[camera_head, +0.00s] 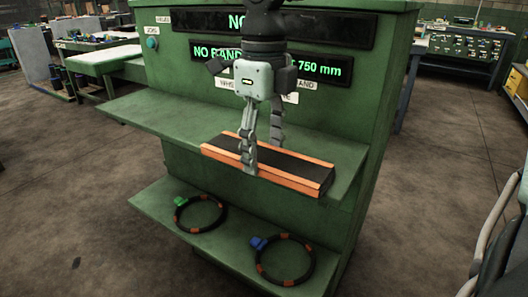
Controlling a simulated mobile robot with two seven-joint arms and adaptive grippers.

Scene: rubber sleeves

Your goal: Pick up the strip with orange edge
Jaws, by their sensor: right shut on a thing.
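The strip with orange edge (295,172) is a flat black bar with orange long edges. It lies across the right part of the green upper shelf, by the shelf's front edge. My right gripper (262,160) points down over the strip's left half, with one finger in front of the near orange edge and the other toward the far edge. It is shut on the strip. I cannot tell whether the strip is raised off the shelf. My left gripper is not in view.
The green upper shelf (150,112) is clear on its left. The lower shelf (165,195) holds two black rings with orange marks, a left ring (188,229) with a green tag and a right ring (262,268) with a blue tag. A panel with displays (330,68) stands behind.

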